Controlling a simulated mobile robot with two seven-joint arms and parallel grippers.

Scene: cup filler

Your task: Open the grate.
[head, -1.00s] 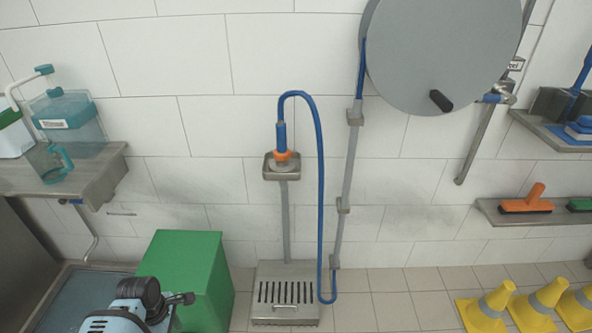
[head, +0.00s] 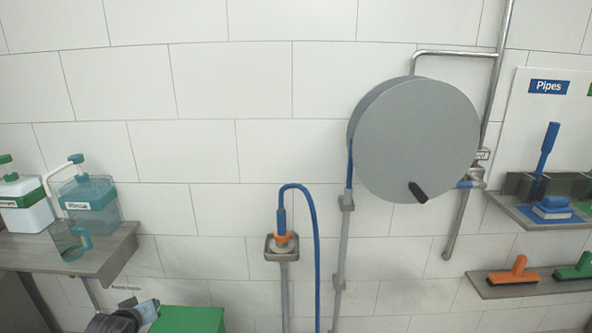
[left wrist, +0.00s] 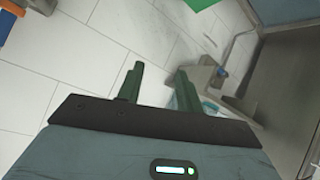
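The grate does not show in the head view now; its floor area lies below the picture. I cannot make it out in the left wrist view either. My left gripper (left wrist: 158,82) shows in the left wrist view with its two dark green fingers apart and nothing between them. My right gripper is not in view.
A grey reel (head: 418,140) with a blue hose (head: 317,240) hangs on the tiled wall. An orange-collared nozzle sits in a holder (head: 282,252). A green box (head: 190,320) stands at bottom left. Shelves flank both sides, the left one (head: 105,255) holding bottles and a jug.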

